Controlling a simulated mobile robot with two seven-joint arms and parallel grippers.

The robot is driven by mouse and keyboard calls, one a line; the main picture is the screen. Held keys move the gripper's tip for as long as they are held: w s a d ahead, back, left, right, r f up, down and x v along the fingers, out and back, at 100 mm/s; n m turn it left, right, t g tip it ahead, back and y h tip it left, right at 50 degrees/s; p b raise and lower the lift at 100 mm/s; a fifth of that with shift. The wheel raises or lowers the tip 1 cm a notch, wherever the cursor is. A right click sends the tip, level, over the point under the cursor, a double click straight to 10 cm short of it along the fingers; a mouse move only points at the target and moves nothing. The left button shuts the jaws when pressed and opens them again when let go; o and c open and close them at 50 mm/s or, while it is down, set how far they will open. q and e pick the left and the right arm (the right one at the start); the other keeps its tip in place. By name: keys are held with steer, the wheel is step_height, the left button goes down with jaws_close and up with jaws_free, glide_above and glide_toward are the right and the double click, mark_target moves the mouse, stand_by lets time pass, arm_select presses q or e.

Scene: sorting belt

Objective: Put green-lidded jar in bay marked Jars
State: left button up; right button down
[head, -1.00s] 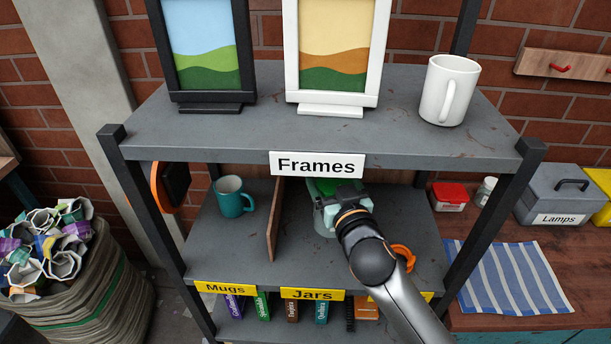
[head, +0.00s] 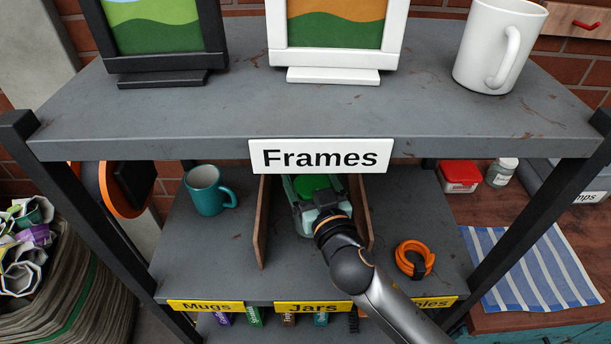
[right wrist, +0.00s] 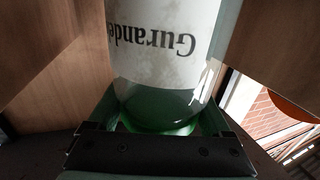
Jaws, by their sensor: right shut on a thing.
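The green-lidded jar (head: 312,186) is inside the middle bay of the lower shelf, between two wooden dividers, behind the yellow Jars label (head: 313,308). My right gripper (head: 318,205) is shut on it. In the right wrist view the jar (right wrist: 165,60) fills the middle, with a white label reading "Gurande" upside down and a green end near the jaws. The wooden dividers (right wrist: 60,50) stand on both sides. Whether the jar touches the shelf floor is hidden. My left gripper is not in view.
The upper shelf (head: 150,130) with the Frames sign overhangs the bay. A teal mug (head: 206,190) stands in the Mugs bay at left. An orange cable coil (head: 413,260) lies in the right bay. Picture frames and a white mug (head: 497,45) stand above.

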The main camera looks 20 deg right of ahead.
steer(key=shift+f, duration=0.45)
steer(key=shift+d+r, duration=0.1)
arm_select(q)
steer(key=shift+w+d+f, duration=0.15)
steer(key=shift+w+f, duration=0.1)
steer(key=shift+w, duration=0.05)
arm_select(e)
steer(key=shift+r, duration=0.1)
steer(key=shift+s+f, duration=0.1)
steer(key=shift+f, duration=0.1)
jaws_free()
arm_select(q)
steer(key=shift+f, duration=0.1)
